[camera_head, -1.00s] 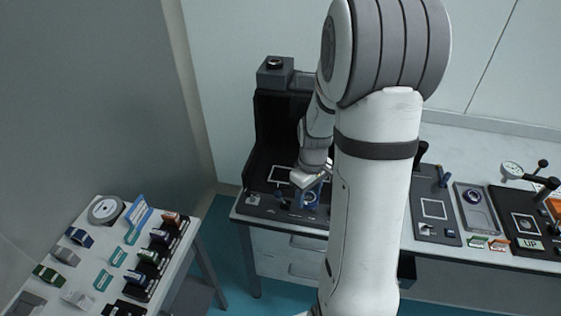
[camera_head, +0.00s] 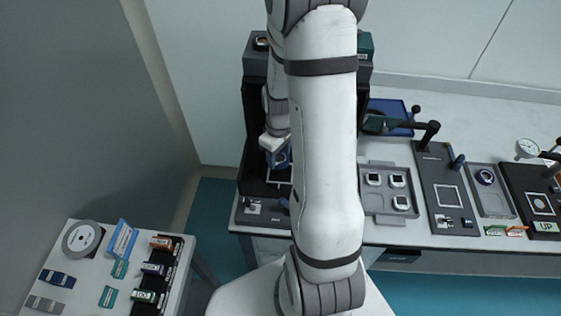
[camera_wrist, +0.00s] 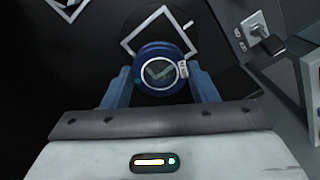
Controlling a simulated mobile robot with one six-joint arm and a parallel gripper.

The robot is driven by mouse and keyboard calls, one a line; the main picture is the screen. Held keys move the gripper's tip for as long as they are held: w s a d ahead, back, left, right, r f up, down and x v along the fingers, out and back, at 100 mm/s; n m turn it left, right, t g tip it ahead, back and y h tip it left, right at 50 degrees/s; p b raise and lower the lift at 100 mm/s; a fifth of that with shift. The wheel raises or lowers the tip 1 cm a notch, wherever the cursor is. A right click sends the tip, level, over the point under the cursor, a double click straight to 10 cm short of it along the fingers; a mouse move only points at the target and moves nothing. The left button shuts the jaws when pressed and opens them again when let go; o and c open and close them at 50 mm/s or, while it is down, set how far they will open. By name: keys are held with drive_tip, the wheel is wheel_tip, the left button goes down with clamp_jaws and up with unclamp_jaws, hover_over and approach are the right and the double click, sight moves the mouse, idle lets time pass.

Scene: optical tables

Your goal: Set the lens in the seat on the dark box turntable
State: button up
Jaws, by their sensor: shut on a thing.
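The lens (camera_wrist: 160,70), a clear round glass in a dark blue ring mount with a small white label at its side, is between the two blue fingers of my gripper (camera_wrist: 161,85) in the wrist view. My gripper is shut on it. A white square outline (camera_wrist: 130,42) on a dark surface shows just beyond the lens, partly covered by it. In the head view my gripper (camera_head: 280,158) is inside the open dark box (camera_head: 252,172), above its floor. My arm hides much of the box, and the exact height of the lens above the floor cannot be told.
A lever switch (camera_wrist: 257,30) stands at the right in the wrist view. A grey tray (camera_head: 385,214) with several small square mounts is right of my arm. A side table (camera_head: 80,285) stands at the left.

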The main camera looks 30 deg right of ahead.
sight(280, 173)
drive_tip(key=shift+d+f, duration=0.1)
drive_tip(key=shift+f, duration=2.5)
drive_tip(key=shift+f, duration=0.15)
drive_tip(key=o, duration=1)
drive_tip(key=shift+s, duration=0.15)
